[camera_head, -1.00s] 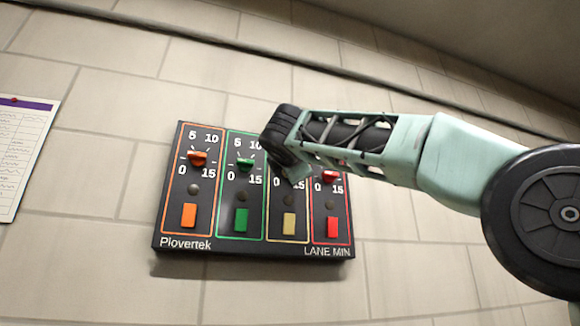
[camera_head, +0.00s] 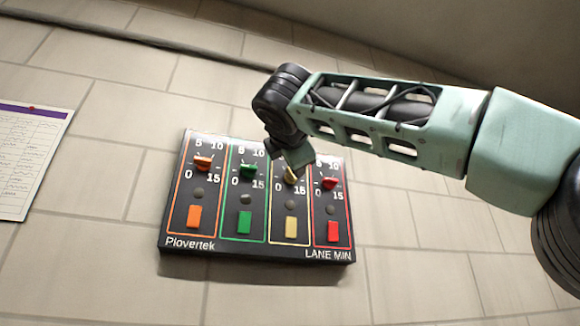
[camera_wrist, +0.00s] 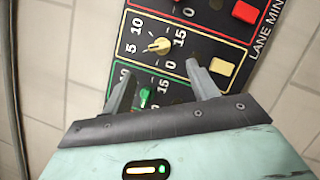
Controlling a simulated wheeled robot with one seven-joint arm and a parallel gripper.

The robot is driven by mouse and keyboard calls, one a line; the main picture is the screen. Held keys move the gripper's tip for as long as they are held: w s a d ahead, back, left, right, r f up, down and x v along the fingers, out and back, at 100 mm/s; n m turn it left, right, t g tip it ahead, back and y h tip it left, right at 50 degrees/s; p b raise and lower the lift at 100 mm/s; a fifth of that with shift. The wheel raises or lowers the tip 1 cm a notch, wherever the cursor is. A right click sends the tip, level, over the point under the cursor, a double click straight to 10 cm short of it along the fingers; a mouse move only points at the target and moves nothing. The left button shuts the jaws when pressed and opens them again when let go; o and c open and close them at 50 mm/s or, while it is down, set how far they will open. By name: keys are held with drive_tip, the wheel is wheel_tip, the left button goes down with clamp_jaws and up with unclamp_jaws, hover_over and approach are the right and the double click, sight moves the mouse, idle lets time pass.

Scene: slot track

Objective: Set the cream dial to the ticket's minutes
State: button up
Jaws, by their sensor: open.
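The cream dial (camera_wrist: 158,46) sits on the dark panel (camera_wrist: 207,22). In the wrist view its knob seems to point toward the picture's left, near the 5 side of its scale; the exact mark is hard to read. In the head view only part of the cream dial (camera_head: 290,176) shows below my gripper (camera_head: 292,157). In the wrist view my gripper (camera_wrist: 160,85) is open, its fingers apart and empty, with the cream dial beyond the tips and the green dial (camera_wrist: 146,97) between the fingers in the picture. No readable ticket is in view.
The panel also carries an orange dial (camera_head: 203,162) and a red dial (camera_head: 329,183). Below the dials are an orange button (camera_head: 194,216), a green button (camera_head: 244,222), a cream button (camera_head: 291,227) and a red button (camera_head: 333,232). A purple-topped sheet (camera_head: 28,160) hangs at left, its writing unreadable.

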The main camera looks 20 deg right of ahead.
drive_tip(key=b+v, duration=0.1)
drive_tip(key=v, duration=0.5)
drive_tip(key=shift+s+b, duration=0.35)
drive_tip(key=shift+a, duration=0.1)
